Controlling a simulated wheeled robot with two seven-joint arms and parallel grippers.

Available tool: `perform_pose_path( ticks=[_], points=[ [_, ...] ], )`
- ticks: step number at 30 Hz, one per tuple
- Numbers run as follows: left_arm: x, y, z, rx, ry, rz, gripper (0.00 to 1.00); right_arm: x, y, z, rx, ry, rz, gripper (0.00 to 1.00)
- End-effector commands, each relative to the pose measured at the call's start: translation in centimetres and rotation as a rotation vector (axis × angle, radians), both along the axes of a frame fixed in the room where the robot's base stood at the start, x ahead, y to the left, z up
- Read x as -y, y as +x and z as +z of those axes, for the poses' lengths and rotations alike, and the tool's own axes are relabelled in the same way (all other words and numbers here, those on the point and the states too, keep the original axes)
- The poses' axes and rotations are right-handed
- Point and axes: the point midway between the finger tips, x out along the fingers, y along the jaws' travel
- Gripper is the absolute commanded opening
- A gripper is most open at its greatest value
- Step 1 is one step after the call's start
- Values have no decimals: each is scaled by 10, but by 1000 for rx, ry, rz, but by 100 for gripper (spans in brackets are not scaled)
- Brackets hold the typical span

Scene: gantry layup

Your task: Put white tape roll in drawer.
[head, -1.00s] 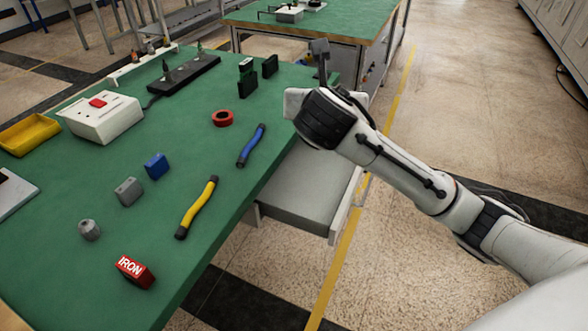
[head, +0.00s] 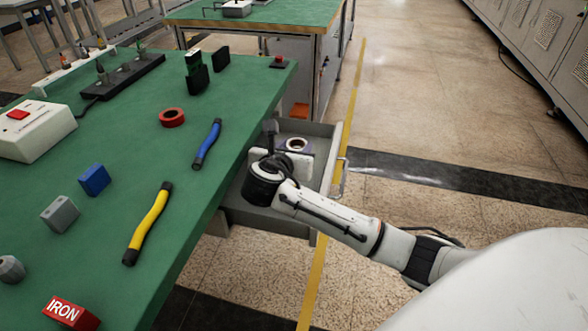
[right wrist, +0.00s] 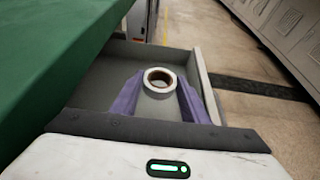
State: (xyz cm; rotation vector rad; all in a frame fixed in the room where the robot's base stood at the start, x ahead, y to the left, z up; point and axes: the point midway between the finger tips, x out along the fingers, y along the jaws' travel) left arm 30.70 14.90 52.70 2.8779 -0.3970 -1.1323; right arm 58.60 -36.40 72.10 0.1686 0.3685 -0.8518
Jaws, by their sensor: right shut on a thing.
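The white tape roll (head: 297,144) shows at the far end of my right gripper (head: 296,149), over the open drawer (head: 325,165). In the right wrist view the tape roll (right wrist: 160,79) sits between the tips of the two purple fingers (right wrist: 158,92), which are shut on it. The grey drawer walls (right wrist: 205,85) surround it in that view. Whether the roll touches the drawer floor I cannot tell. My left gripper is not in view.
The green bench top (head: 150,175) edges the drawer on the left. On it lie a red tape roll (head: 172,117), a blue-handled tool (head: 207,144), a yellow-handled tool (head: 148,223) and a red IRON block (head: 70,312). Open floor lies right of the drawer.

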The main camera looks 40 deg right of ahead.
Motion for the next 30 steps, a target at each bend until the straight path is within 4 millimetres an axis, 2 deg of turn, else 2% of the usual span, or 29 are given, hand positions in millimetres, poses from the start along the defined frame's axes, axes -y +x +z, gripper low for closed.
perform_pose_path(
  ticks=[5,12,25,26,28,30],
  points=[
    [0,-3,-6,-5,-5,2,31,0,0,-12,0,0,0,19],
    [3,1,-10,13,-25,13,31,0,0,-52,-2,0,1,19],
    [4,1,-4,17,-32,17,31,0,0,-57,-1,-1,0,19],
    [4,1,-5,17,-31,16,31,0,0,-57,0,0,1,44],
    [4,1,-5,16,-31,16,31,0,0,-57,0,0,1,56],
    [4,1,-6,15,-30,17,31,0,0,-57,0,0,1,60]
  ],
)
